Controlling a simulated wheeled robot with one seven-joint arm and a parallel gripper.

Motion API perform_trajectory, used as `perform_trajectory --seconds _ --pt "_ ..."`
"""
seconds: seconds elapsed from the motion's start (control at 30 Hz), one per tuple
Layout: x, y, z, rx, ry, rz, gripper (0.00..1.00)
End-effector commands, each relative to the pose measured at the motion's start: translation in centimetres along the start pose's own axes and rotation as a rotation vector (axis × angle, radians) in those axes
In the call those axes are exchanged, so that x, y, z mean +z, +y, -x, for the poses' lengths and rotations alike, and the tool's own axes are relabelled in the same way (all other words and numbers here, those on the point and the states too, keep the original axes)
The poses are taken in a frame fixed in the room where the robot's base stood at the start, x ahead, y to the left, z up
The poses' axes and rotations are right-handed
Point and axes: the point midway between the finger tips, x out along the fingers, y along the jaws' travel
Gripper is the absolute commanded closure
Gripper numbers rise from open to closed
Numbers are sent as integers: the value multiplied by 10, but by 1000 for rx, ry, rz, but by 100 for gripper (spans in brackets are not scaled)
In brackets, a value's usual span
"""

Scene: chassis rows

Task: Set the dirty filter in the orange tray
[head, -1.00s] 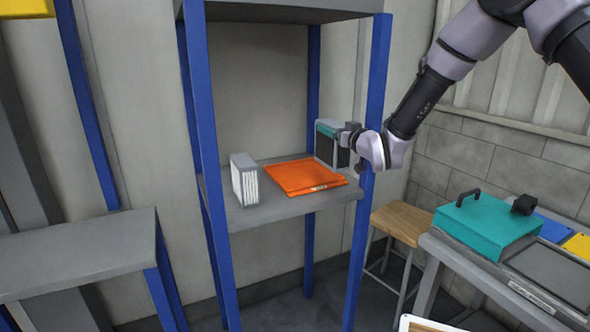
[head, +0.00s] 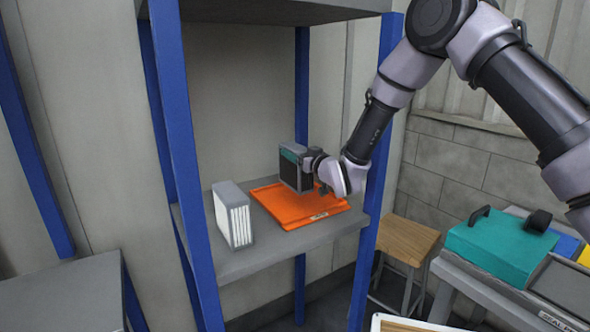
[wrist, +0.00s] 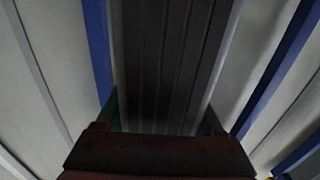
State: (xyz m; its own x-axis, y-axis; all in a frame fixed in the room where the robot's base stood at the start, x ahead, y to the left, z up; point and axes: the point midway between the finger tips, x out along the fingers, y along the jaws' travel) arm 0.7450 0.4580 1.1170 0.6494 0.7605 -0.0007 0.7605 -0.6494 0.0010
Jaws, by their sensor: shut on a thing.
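The dirty filter (head: 292,170), a dark pleated block with a grey and teal frame, is held upright in my gripper (head: 314,163). My gripper is shut on its right side. In the head view the filter overlaps the back part of the orange tray (head: 285,215); whether it touches the tray I cannot tell. The tray lies flat on the grey shelf and its visible part is empty. In the wrist view the filter's dark pleats (wrist: 165,60) fill the middle, beyond the gripper (wrist: 160,135).
A clean white filter (head: 233,215) stands on the shelf left of the tray. Blue rack posts (head: 373,170) stand at the shelf corners, with my arm passing near the right one. A wooden stool (head: 407,240) and a bench with a teal housing cover (head: 500,245) are at the right.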

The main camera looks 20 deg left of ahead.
Motion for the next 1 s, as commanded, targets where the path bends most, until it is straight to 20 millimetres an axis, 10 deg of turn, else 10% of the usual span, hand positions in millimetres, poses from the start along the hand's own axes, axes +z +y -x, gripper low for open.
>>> perform_trajectory --seconds 0.73,0.77,0.8,1.0 --pt "44 0 0 0 2 -1 100" --pt "44 0 0 0 2 -1 19" --pt "44 0 0 0 1 -1 4" --pt "44 0 0 0 1 -1 0"
